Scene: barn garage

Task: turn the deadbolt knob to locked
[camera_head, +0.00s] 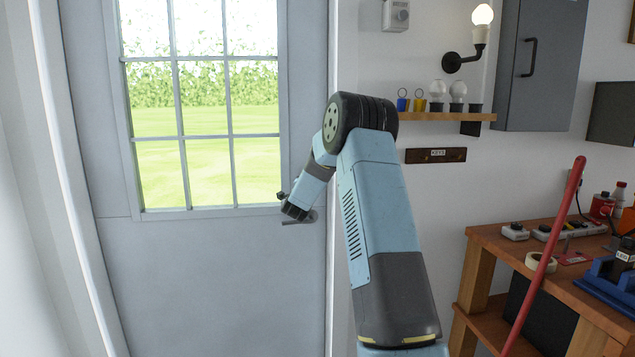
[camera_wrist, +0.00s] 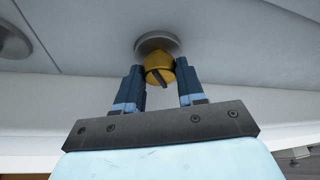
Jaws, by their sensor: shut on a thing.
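The deadbolt knob (camera_wrist: 158,66) is brass, with a dark bar across its face, on a round grey plate (camera_wrist: 157,42) on the door. My gripper (camera_wrist: 160,78) has one finger on each side of the knob and is shut on it in the wrist view. The dark bar slants slightly. In the head view, my gripper (camera_head: 293,208) reaches the right edge of the grey door (camera_head: 220,270), and my arm's end hides the knob there. The door appears closed.
A grey lever handle (camera_head: 300,219) sits right by my gripper. To the right are a shelf (camera_head: 440,117) with bulbs, a key rack (camera_head: 435,155), a wooden bench (camera_head: 500,243) with tools and a leaning red pole (camera_head: 545,255). The door's lower part is clear.

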